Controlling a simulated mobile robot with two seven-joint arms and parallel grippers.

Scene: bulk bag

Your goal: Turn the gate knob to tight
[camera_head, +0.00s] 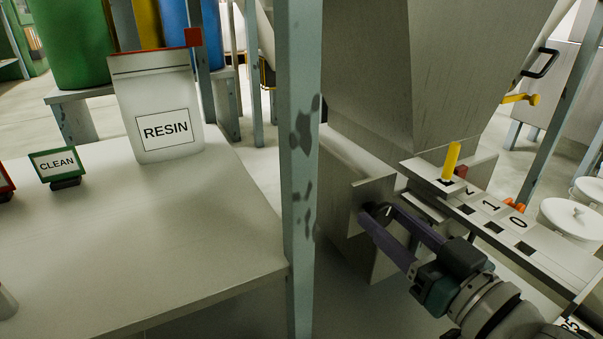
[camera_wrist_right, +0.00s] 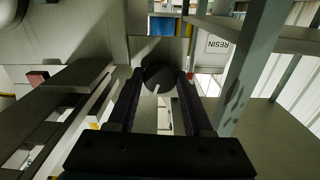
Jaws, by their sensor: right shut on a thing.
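The gate knob (camera_wrist_right: 160,78) is a round dark grey disc with a mark on its face. In the right wrist view it sits between the two fingertips. My right gripper (camera_head: 381,214) is shut on the knob at the lower side of the grey hopper (camera_head: 395,75). In the head view the fingers largely hide the knob, and any tight marking cannot be read. Beside it, a slotted gate plate (camera_head: 502,226) carries the numbers 2, 1 and 0. A yellow pin (camera_head: 452,160) stands upright in the slot near the 2. My left gripper is not in view.
A blue-grey post (camera_head: 300,170) rises just left of the knob. The pale table (camera_head: 130,255) to its left holds a RESIN bag (camera_head: 165,128) and a green CLEAN sign (camera_head: 57,163). The gate plate runs close along the right arm. White lidded containers (camera_head: 572,216) stand at right.

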